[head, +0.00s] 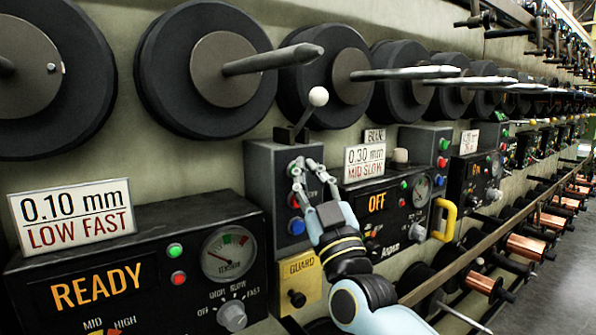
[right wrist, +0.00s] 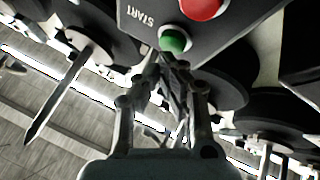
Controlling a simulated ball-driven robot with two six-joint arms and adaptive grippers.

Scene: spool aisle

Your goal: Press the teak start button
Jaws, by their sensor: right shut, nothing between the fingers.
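A dark grey control box (head: 264,190) with a white-knobbed lever on top stands at centre in the head view. A red button (head: 293,200) and a blue button (head: 297,226) show on its face. In the right wrist view a green button (right wrist: 174,41) sits beside the upside-down word START, with a red button (right wrist: 202,7) near it. In the head view my right gripper (head: 303,171) covers the face above the red button. It is shut and empty, fingertips close to the green button; contact cannot be told. No teak label is readable. My left gripper is out of view.
A READY panel (head: 130,270) with a gauge stands at left, an OFF panel (head: 385,210) at right. A yellow GUARD plate (head: 302,283) is below the box. Spool spindles (head: 273,60) stick out above. A yellow handle (head: 446,220) projects at right.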

